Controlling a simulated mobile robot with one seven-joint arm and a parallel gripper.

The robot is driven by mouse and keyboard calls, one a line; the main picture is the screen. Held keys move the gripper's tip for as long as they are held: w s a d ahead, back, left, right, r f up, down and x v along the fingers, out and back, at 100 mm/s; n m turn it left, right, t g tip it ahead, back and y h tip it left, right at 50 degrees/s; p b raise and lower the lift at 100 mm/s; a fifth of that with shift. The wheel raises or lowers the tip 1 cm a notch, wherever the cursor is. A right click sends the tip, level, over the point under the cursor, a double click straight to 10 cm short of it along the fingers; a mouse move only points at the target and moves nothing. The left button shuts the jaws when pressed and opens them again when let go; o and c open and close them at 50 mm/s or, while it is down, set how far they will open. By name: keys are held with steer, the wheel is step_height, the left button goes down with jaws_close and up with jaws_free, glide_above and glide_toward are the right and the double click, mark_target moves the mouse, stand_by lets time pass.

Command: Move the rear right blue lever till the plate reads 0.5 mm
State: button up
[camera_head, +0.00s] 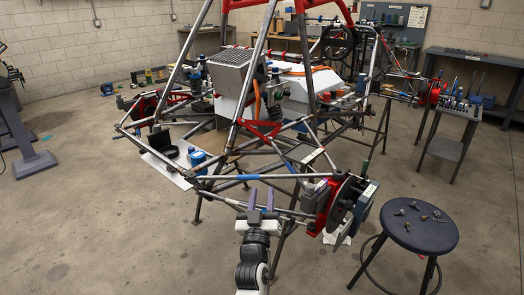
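My gripper (261,199) is at the lower middle, its two purple-grey fingers pointing up and apart with nothing between them. It is just in front of the tube chassis's near lower rail (225,200). To its right is the near wheel hub, with a red caliper (324,206), a dark disc (344,204) and a blue-grey block (367,208). A small pale label plate (370,191) sits on top; its reading is too small to make out. A dark green handle (366,166) stands above the hub. I cannot tell which part is the rear right blue lever.
A black stool (420,236) with loose bolts and nuts stands right of the hub. A white tray (165,166) with a blue item (198,157) is left on the frame. A small tool table (446,146) stands farther right. Floor at lower left is clear.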

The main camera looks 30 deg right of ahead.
step_height(320, 180, up, 12)
steer(key=p, duration=0.1)
steer(key=shift+p, duration=0.4)
